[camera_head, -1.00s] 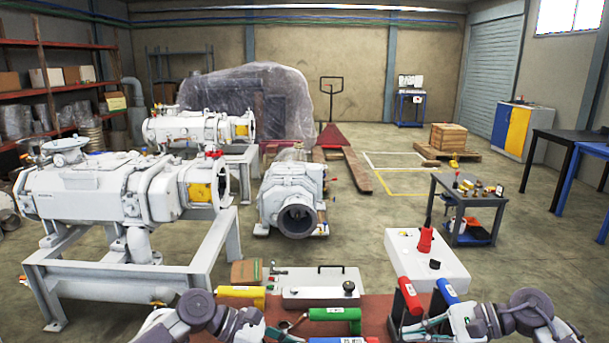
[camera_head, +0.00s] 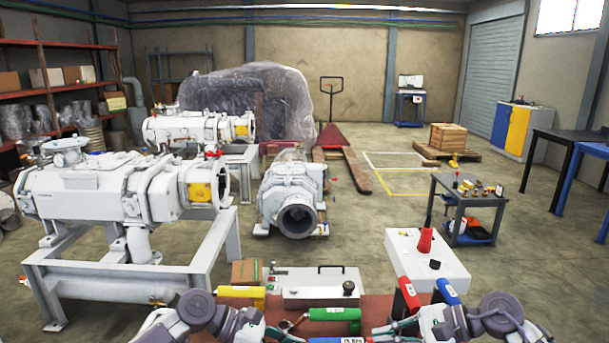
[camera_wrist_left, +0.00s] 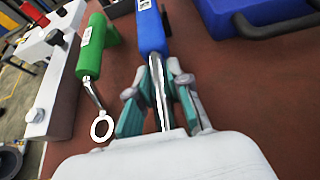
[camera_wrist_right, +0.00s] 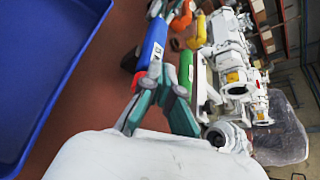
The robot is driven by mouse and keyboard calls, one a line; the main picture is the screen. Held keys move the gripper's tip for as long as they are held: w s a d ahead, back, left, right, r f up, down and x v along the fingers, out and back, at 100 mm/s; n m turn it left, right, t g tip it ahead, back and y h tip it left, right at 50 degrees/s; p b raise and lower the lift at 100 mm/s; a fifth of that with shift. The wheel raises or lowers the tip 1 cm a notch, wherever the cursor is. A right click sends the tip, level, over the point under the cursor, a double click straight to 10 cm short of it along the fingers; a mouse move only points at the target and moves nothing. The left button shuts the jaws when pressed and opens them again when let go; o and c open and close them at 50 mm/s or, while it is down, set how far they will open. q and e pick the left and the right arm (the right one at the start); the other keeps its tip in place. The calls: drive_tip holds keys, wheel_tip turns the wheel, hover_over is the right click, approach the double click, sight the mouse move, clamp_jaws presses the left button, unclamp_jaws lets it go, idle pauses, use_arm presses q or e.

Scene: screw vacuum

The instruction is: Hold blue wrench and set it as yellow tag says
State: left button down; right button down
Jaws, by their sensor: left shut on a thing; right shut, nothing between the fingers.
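The blue wrench (camera_wrist_left: 152,35) has a blue handle with a white label and a bright metal shaft. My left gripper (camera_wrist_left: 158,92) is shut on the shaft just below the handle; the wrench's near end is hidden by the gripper. The blue handle also shows in the right wrist view (camera_wrist_right: 152,42), just ahead of my right gripper (camera_wrist_right: 155,88), which is shut and empty. In the head view my right gripper (camera_head: 388,329) is low over the bench, right of the green wrench. Yellow squares sit on the pump flanges (camera_head: 200,192); no writing on them is legible.
A green wrench (camera_head: 335,314) with a ring end lies beside the blue one. A yellow-handled tool (camera_head: 240,292), a red handle (camera_head: 408,295) and a white control box (camera_head: 428,262) stand around. A blue tray (camera_wrist_right: 75,70) is close beside my right gripper. Bare bench (camera_wrist_left: 240,80) shows between.

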drive_tip(key=shift+f, duration=0.65)
idle(0.4)
drive_tip(key=shift+s+f, duration=0.1)
drive_tip(key=shift+s, duration=0.15)
drive_tip(key=shift+s+f, duration=0.15)
drive_tip(key=shift+s, duration=0.2)
drive_tip(key=shift+s+f, duration=0.2)
drive_tip(key=shift+s, duration=0.05)
drive_tip(key=shift+s+f, duration=0.1)
drive_tip(key=shift+s, duration=0.1)
idle(0.5)
drive_tip(key=shift+s+r, duration=0.2)
drive_tip(key=shift+d, duration=3.1)
